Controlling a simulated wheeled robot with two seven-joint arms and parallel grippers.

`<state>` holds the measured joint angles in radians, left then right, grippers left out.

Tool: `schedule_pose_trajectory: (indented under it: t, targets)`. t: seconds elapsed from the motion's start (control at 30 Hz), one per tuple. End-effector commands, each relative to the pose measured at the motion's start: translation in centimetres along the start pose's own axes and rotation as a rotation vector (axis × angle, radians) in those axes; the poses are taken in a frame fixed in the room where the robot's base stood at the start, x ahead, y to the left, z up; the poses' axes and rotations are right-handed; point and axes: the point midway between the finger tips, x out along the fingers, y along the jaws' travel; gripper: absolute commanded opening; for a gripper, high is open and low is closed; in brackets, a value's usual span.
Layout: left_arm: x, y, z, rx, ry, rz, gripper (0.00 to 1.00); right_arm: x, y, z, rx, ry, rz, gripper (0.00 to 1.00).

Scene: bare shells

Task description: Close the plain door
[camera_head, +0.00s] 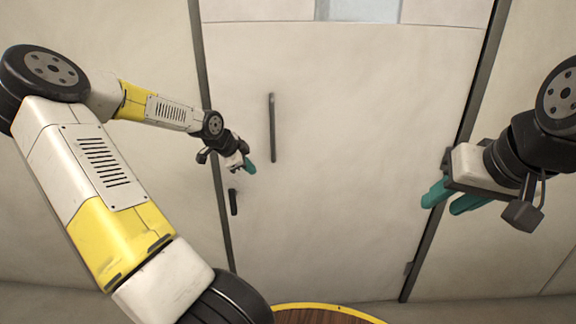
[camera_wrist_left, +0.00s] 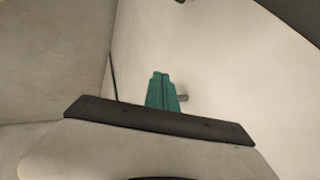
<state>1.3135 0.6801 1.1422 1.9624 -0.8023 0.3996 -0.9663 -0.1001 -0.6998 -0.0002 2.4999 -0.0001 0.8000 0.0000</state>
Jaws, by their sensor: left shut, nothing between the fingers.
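The plain door (camera_head: 340,130) is a large pale panel in the head view, between two dark upright frame strips. It fills the frame, and I cannot tell whether a small gap remains at its left edge. A dark vertical bar handle (camera_head: 272,128) is on its left part. My left gripper (camera_head: 249,166), with teal fingers, is shut and empty just left of the handle's lower end. In the left wrist view its fingers (camera_wrist_left: 162,92) are together close to a pale surface; contact cannot be told. My right gripper (camera_head: 452,198) is open and empty before the door's right edge.
A smaller dark fitting (camera_head: 233,202) sits low by the door's left edge. Pale walls stand on both sides. A hinge-like part (camera_head: 408,268) shows low on the right. A round brown surface with yellow rim (camera_head: 322,314) is at the bottom.

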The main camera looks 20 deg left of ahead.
Motion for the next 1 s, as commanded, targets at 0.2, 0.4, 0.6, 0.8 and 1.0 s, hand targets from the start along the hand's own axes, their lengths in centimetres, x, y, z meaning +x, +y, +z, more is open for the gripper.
schedule_pose_trajectory:
  t: [0.2, 0.4, 0.6, 0.8, 1.0]
  targets:
    - [2.3, 0.1, -0.2, 0.005, 0.005, 0.002, 0.00, 0.0, 0.0, 0.0, 0.000, 0.000, 0.000, 0.36]
    - [6.6, 0.2, -0.2, 0.003, 0.005, 0.004, 0.00, 0.0, 0.0, 0.0, 0.000, 0.000, 0.000, 0.36]
    - [10.4, -0.3, -0.1, 0.001, 0.004, 0.000, 0.00, 0.0, 0.0, 0.0, 0.000, 0.000, 0.000, 0.36]
    - [11.5, -2.8, -0.1, 0.000, 0.004, -0.002, 0.00, 0.0, 0.0, 0.0, 0.000, 0.000, 0.000, 0.36]
    - [11.8, -3.5, 0.0, 0.001, 0.002, -0.001, 0.00, 0.0, 0.0, 0.0, 0.000, 0.000, 0.000, 0.36]
